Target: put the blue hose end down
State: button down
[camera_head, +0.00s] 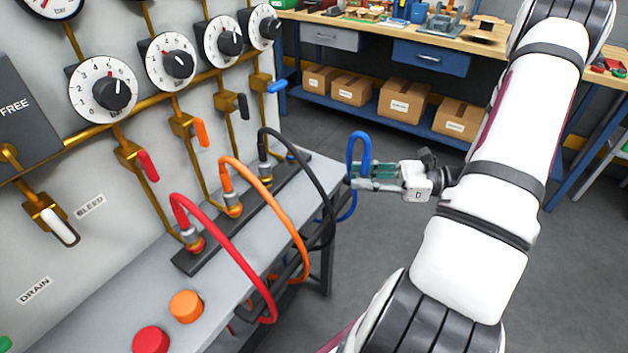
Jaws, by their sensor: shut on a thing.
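The blue hose (359,143) loops up above my gripper (362,176) and hangs down past the right edge of the grey bench (228,275). My gripper is shut on the blue hose end and holds it off the bench's right side, in the air. The end itself is mostly hidden by the fingers. The dark connector strip (208,249) runs along the bench. Red (230,245), orange (265,189) and black (300,160) hoses stand in fittings on the strip. The strip's far end, beyond the black hose, shows no hose standing in it.
The panel behind carries several dials (102,94) and coloured levers, with a blue lever (277,87) at the right. Orange (186,306) and red (151,340) buttons sit on the near bench. A wooden workbench (385,34) with cardboard boxes below stands behind. Floor is clear between.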

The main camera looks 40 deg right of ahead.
jog(key=w, duration=0.4)
jog(key=w+f, duration=0.1)
jog(key=w, duration=0.9)
jog(key=shift+w+a+f+b, duration=0.25)
jog(key=shift+f+b, duration=0.05)
jog(key=shift+b, duration=0.1)
jog(key=f, duration=0.1)
jog(key=w+f, duration=0.1)
jog(key=f, duration=0.1)
jog(key=shift+f, duration=0.25)
jog(key=shift+f, duration=0.1)
jog(key=shift+f+b, duration=0.5)
jog(key=c, duration=1.3)
grip_release()
jog(key=shift+r, duration=0.1)
